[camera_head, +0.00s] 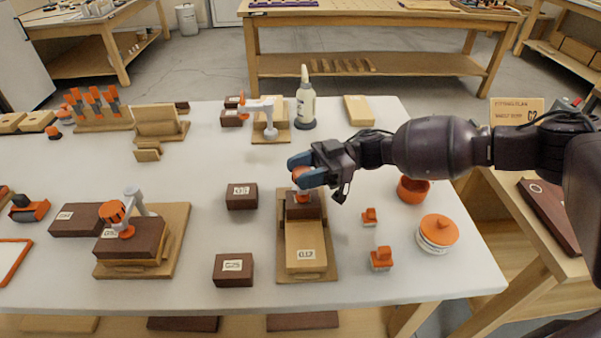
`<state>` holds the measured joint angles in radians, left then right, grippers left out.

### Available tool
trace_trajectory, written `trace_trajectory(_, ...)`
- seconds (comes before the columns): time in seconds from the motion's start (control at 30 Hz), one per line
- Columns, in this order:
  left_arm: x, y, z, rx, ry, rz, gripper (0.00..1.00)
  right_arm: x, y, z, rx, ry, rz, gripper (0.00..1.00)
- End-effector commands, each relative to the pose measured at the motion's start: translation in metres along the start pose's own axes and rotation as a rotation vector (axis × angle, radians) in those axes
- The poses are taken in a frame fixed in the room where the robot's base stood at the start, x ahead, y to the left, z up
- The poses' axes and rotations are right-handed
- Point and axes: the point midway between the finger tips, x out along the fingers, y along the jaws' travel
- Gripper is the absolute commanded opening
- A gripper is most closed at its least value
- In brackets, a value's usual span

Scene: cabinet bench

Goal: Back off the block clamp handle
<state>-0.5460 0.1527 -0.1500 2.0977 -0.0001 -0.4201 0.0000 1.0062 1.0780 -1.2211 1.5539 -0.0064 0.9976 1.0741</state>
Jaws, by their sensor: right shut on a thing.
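My right gripper (302,170) reaches in from the right and is shut on an orange handle (299,174). Its blue fingertips hide part of the handle. The handle sits above a dark brown block (304,206) on a wooden base (324,272). A light wooden block (306,254) with a white label lies on the near part of that base. The clamp's arm is mostly hidden by my gripper. My left gripper is not in view.
A second clamp with an orange knob (113,212) stands at left, a third (262,105) behind. Labelled brown blocks (242,196) (233,269) lie left of my gripper. Small orange pieces (370,217) (381,259), an orange bowl (413,190) and a lidded jar (438,235) stand right. A bottle (306,106) stands behind.

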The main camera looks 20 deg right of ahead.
Motion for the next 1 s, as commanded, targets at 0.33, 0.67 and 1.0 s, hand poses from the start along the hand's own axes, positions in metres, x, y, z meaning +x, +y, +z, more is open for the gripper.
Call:
trace_trajectory(0.33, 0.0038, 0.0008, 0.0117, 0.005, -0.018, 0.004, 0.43, 0.0003, 0.0003, 0.0017, 0.002, 0.001, -0.135, 0.21)
trace_trajectory(0.67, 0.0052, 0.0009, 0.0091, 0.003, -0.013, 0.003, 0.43, 0.0004, 0.0002, -0.0005, -0.001, 0.001, -0.159, 0.21)
trace_trajectory(1.0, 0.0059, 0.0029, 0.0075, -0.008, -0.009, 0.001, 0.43, 0.0005, 0.0002, -0.0008, -0.002, 0.002, -0.158, 0.63)
